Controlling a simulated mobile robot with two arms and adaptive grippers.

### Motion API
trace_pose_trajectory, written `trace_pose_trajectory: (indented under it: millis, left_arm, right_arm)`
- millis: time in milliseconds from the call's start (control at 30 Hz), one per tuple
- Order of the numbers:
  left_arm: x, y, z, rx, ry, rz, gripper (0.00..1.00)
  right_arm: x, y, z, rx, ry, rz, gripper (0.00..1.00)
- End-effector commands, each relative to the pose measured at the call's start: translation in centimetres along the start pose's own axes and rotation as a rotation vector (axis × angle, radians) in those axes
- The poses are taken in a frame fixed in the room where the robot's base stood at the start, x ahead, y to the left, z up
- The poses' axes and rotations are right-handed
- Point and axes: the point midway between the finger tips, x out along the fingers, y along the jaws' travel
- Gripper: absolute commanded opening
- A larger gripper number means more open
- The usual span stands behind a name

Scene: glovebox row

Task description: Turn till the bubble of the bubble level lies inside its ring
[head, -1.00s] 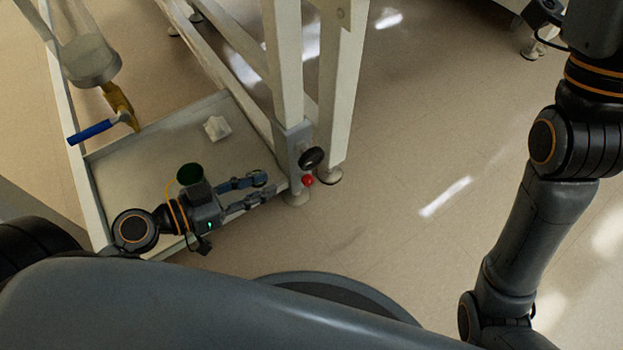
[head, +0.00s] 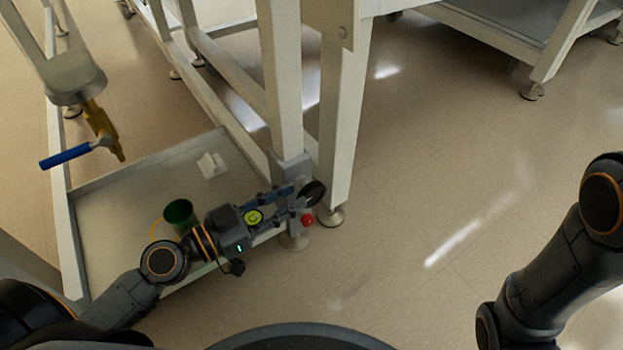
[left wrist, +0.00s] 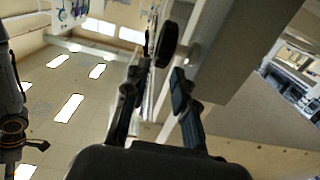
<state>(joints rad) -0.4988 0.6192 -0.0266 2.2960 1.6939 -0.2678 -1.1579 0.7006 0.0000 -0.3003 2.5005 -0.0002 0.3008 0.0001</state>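The bubble level (head: 253,217) is a small round yellow-green disc, seen between the fingers of my left gripper (head: 297,198). A dark mark shows on it, but it is too small to tell where the bubble lies against the ring. A black round knob (head: 313,194) sticks out from the bracket on the frame's leg. My left gripper is open, its fingertips close to the knob. In the left wrist view the knob (left wrist: 167,44) shows just beyond the spread fingertips (left wrist: 157,82), and nothing is held. My right arm shows at the right, but its gripper is out of view.
A red ball (head: 307,219) sits just below the knob. A shallow tray (head: 130,205) holds a green cup (head: 179,213) and a white block (head: 211,165). A blue-handled valve (head: 66,156) hangs at left. Floor right of the leg is clear.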

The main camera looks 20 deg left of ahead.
Motion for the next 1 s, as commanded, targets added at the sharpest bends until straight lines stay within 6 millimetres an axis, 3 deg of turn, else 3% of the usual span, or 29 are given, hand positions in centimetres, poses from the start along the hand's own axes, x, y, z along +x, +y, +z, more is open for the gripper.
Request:
trace_pose_trajectory:
  millis: [100, 300, 733, 867, 1000]
  left_arm:
    - [2.1, -0.1, -0.6, 0.001, 0.003, -0.001, 0.26]
    - [4.7, -0.1, -0.3, -0.002, 0.001, -0.002, 0.26]
    - [5.7, 0.0, 0.1, 0.000, -0.001, 0.000, 0.26]
    - [5.7, 0.0, 0.1, -0.001, -0.001, 0.000, 0.00]
    - [5.6, 0.0, 0.0, 0.000, -0.001, 0.000, 0.00]
  right_arm:
    - [1.6, 0.3, 0.6, 0.000, 0.000, 0.000, 0.48]
    - [2.7, 0.5, 0.9, 0.000, 0.000, -0.001, 0.48]
    - [2.9, 0.6, 1.0, 0.000, 0.000, -0.001, 0.48]
    - [2.9, 0.6, 1.0, 0.000, 0.000, -0.001, 0.48]
    - [2.9, 0.6, 1.0, 0.000, -0.001, -0.001, 0.48]
